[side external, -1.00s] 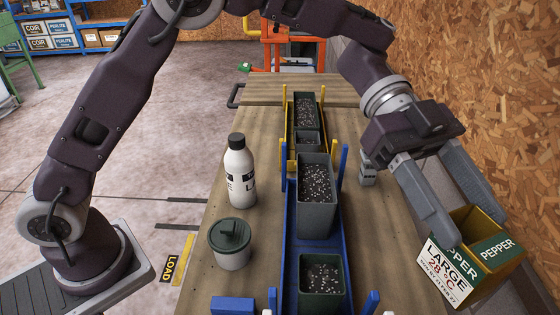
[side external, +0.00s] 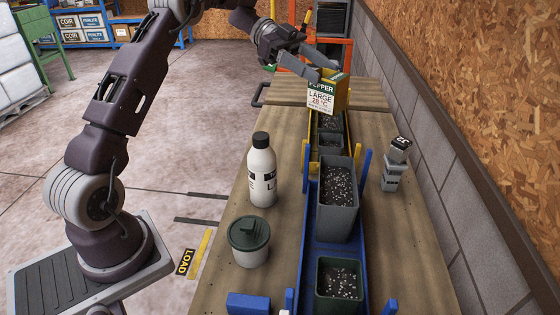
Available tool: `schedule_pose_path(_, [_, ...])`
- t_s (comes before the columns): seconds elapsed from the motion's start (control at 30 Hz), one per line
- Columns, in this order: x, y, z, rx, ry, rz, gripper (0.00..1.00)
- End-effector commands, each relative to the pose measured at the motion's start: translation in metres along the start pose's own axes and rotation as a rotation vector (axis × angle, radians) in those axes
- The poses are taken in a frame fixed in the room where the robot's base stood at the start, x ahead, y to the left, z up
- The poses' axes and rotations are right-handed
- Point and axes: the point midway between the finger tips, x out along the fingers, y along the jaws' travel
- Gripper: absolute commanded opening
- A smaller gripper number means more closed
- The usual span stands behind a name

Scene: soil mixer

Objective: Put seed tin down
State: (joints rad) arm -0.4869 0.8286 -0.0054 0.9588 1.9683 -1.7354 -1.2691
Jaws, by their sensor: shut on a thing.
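The seed tin (side external: 343,93) is a yellow and green open-looking box with a white label reading "PEPPER LARGE 28 °C". It is upright, at the far part of the bench, over or just behind the far yellow-railed track. I cannot tell whether its base touches anything. My gripper (side external: 324,74) is shut on the tin near its top, reaching in from the left. The far side of the tin and one finger's contact are hidden.
A blue track (side external: 312,240) holds dark pots of speckled soil (side external: 337,198). A white bottle (side external: 262,178) and a lidded grey tub (side external: 249,243) stand left of it. Small grey blocks (side external: 391,179) stand at right. Bare bench (side external: 415,250) lies at the right front.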

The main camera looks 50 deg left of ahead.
Motion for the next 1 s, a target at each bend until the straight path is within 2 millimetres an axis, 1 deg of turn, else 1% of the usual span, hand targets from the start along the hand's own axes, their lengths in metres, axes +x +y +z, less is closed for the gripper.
schedule_pose_path(0.03, [-0.021,-0.002,0.008,-0.010,-0.001,-0.031,0.08])
schedule_pose_path(0.1, [-0.046,-0.002,0.017,-0.023,-0.002,-0.062,0.08])
schedule_pose_path(0.2, [-0.074,0.000,0.027,-0.037,-0.005,-0.098,0.08])
schedule_pose_path(0.3, [-0.096,0.002,0.035,-0.048,-0.007,-0.128,0.08])
schedule_pose_path(0.47, [-0.123,0.007,0.046,-0.064,-0.010,-0.165,0.08])
schedule_pose_path(0.5, [-0.125,0.008,0.051,-0.068,-0.009,-0.167,0.08])
schedule_pose_path(0.63, [-0.114,0.009,0.075,-0.069,-0.008,-0.163,0.08])
schedule_pose_path(0.9, [-0.093,0.009,0.133,-0.068,-0.009,-0.164,0.08])
schedule_pose_path(1.0, [-0.088,0.009,0.149,-0.067,-0.009,-0.164,0.08])
